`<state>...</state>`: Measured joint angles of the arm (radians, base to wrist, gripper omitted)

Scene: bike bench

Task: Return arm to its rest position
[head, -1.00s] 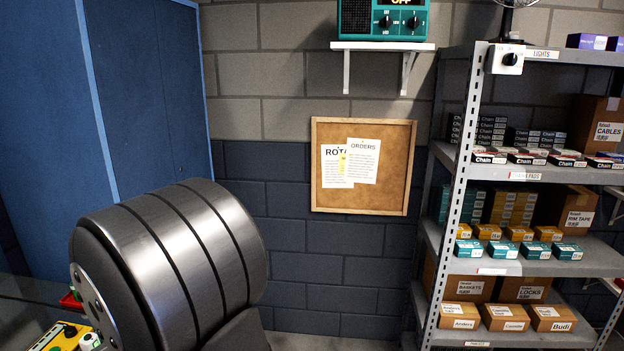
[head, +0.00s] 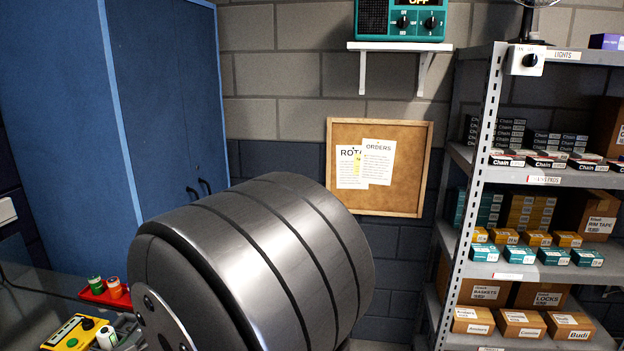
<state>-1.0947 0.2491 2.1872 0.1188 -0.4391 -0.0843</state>
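A large part of my own arm, a grey metal cylinder with dark bands, fills the lower middle of the head view. It stands in front of the back wall and hides part of the blue cabinet and the area below the cork board. My gripper is not in view, so I cannot see whether it holds anything.
A blue cabinet (head: 165,120) stands at the left. A metal shelf (head: 487,150) with several boxes is at the right. A cork board (head: 418,190) and a teal radio (head: 374,18) on a white wall shelf (head: 398,46) are at the back. A red tray (head: 92,297) and a yellow device (head: 72,335) lie at lower left.

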